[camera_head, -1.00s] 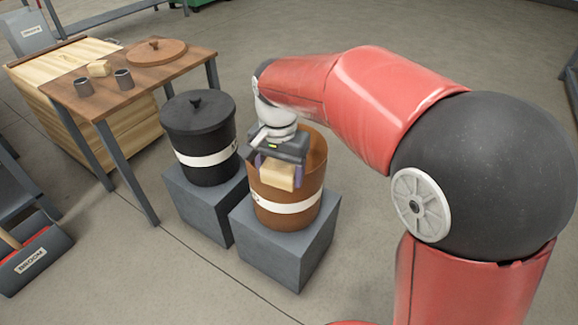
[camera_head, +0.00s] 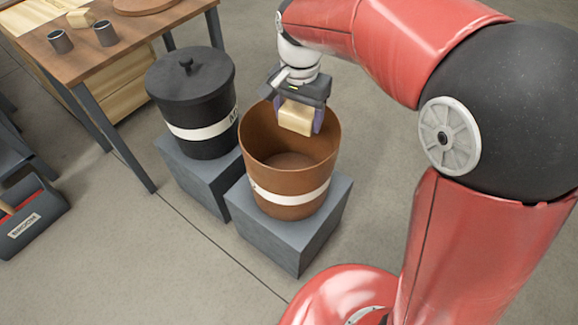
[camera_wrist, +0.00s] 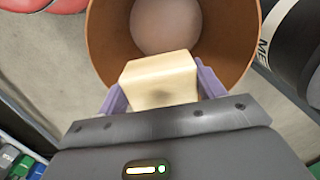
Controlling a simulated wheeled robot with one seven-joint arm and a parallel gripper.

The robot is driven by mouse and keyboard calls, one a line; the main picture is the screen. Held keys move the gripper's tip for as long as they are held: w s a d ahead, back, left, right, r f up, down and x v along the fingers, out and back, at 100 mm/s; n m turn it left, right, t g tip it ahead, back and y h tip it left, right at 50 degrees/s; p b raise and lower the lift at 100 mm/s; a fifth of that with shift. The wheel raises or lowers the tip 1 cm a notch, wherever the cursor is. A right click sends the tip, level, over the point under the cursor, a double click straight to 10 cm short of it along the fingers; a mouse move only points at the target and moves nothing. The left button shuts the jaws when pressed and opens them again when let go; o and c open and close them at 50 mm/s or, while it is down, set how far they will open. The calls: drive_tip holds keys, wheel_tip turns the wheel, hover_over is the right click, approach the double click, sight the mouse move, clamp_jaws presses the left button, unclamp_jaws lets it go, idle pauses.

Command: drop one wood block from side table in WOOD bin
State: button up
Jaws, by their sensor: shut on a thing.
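My gripper (camera_head: 298,119) is shut on a pale wood block (camera_head: 296,117). The block also shows between the purple fingers in the wrist view (camera_wrist: 158,80). The gripper holds it over the far part of the open mouth of a brown bin (camera_head: 290,196). The bin has a white band, whose lettering I cannot read. In the wrist view the bin's round interior (camera_wrist: 110,45) lies below and beyond the block, and its visible floor looks empty. Another wood block (camera_head: 80,18) lies on the side table (camera_head: 130,45) at the upper left.
A lidded black bin (camera_head: 190,95) stands left of the brown bin. Both stand on grey pedestals (camera_head: 290,235). Two grey cups (camera_head: 105,33) and a round brown lid (camera_head: 143,4) are on the table. A holder marked BROOM (camera_head: 25,225) is at the far left.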

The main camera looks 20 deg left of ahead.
drive_tip(key=shift+f+b, duration=0.85)
drive_tip(key=shift+f, duration=0.55)
drive_tip(key=o, duration=1)
drive_tip(key=shift+o, duration=0.2)
drive_tip(key=shift+r, duration=0.1)
wheel_tip(320, 180, up, 7)
drive_tip(key=shift+r+p, duration=0.1)
drive_tip(key=shift+p, duration=0.65)
drive_tip(key=shift+r, duration=0.25)
drive_tip(key=shift+d, duration=0.1)
